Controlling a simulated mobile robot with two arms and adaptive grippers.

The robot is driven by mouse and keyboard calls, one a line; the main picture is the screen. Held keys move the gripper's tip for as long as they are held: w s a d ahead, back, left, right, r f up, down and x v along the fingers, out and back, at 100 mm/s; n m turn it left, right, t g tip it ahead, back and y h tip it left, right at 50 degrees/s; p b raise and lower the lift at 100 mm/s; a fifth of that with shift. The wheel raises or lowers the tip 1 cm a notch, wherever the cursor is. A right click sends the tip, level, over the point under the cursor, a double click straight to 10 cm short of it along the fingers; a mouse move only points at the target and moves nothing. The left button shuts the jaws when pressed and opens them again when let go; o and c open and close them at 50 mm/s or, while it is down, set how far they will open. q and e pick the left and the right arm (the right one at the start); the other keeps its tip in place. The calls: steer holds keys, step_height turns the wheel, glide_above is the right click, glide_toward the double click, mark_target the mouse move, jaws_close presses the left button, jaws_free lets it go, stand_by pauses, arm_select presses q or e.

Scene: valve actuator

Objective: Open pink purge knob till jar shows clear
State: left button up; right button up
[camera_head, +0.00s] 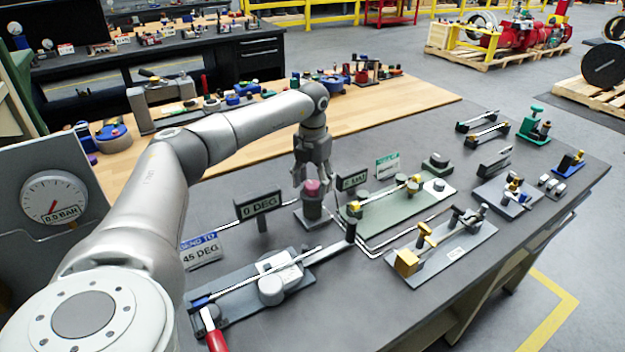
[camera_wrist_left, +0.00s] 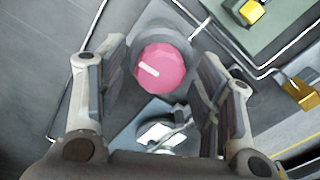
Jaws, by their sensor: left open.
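The pink purge knob (camera_head: 312,187) sits on top of a dark grey cylindrical body on the bench. In the left wrist view the knob (camera_wrist_left: 161,70) shows from above, with a pale pointer bar on its face. My left gripper (camera_head: 311,180) is open above the knob, and in the left wrist view its two fingers (camera_wrist_left: 165,95) stand on either side with a gap to the knob. I cannot pick out the jar with certainty. My right gripper is not in view.
A "0 DEG" sign (camera_head: 260,204) stands left of the knob. A green plate with yellow-handled valve parts (camera_head: 400,205) lies to its right. A gauge (camera_head: 54,198) reading 0.0 BAR is at the far left. A red-handled lever (camera_head: 214,332) lies in front. Thin pipes run across the bench.

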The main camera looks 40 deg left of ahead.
arm_select(q)
steer(key=shift+f, duration=0.1)
steer(key=c, duration=1)
steer(key=shift+m, duration=0.3)
steer(key=m+p, duration=0.1)
steer(key=m, duration=0.7)
steer(key=shift+p, duration=0.35)
steer(key=m, duration=0.9)
